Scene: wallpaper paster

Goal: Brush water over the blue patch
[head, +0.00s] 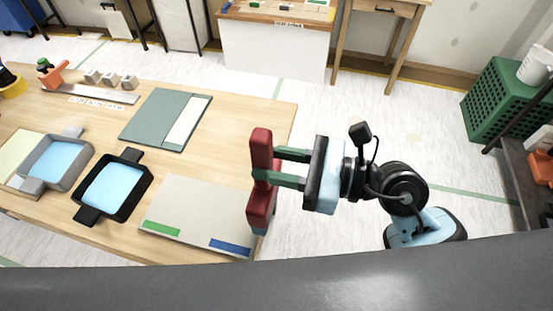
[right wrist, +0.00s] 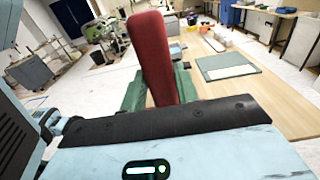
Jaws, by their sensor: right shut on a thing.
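My right gripper (head: 264,165) is shut on the red handle of a brush (head: 262,147), held upright at the right edge of the table. The blue patch (head: 230,246) is a strip at the front right of a pale grey board (head: 190,205), just left of the brush's lower end. I cannot tell if they touch. A green patch (head: 162,229) is at the board's front left. In the right wrist view the red handle (right wrist: 152,60) stands between the green fingers. My left gripper is not in view.
A black tray (head: 131,211) and a grey tray (head: 88,164), both with light blue inside, stand left of the board on the table (head: 225,120). A green-grey panel (head: 150,117) lies behind. Floor is open to the right, with a green crate (head: 495,100) beyond.

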